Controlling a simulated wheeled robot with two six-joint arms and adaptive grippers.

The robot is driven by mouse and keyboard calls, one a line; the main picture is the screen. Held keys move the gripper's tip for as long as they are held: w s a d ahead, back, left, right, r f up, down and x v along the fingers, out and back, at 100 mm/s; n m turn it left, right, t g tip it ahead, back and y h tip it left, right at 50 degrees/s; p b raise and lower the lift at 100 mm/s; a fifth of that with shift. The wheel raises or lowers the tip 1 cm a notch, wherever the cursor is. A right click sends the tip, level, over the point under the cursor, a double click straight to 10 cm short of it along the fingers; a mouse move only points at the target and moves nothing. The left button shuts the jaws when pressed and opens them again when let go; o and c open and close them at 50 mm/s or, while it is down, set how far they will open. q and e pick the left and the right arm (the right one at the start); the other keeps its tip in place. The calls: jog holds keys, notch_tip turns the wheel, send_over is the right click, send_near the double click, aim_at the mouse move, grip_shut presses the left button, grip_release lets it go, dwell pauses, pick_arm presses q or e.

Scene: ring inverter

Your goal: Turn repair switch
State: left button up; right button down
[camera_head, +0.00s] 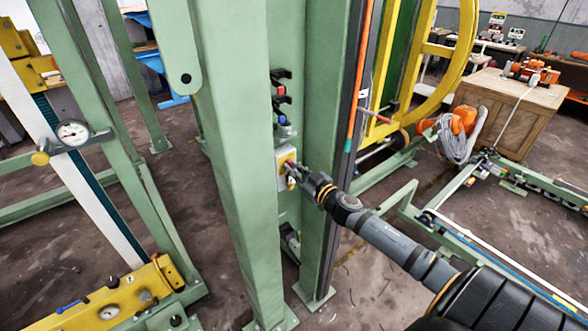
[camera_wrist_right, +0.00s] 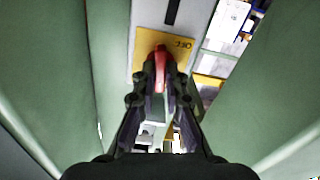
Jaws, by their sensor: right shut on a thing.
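The repair switch is a light grey box (camera_head: 282,173) with a yellow plate on the green post. In the right wrist view its yellow plate (camera_wrist_right: 184,42) carries a red knob (camera_wrist_right: 160,60). My right gripper (camera_head: 292,173) reaches in from the lower right. In the wrist view its two fingers (camera_wrist_right: 160,84) are closed on the red knob, one on each side. I cannot read the switch position clearly. My left gripper is not in view.
Green posts (camera_head: 235,150) stand close on both sides of the switch. Above it are a red and blue control (camera_head: 282,95) and black brackets (camera_head: 281,75). A yellow ring frame (camera_head: 455,75) stands behind. A wooden cabinet (camera_head: 508,115) is at the right. Open floor (camera_head: 370,285) lies below.

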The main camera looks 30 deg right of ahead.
jog(key=shift+a+f+n+p, duration=0.1)
jog(key=shift+n+p, duration=0.2)
jog(key=shift+n, duration=3.6)
jog(key=shift+a+f+n+p, duration=0.1)
jog(key=shift+n+p, duration=0.15)
jog(key=shift+n, duration=3.95)
jog(key=c, duration=1.4)
grip_release()
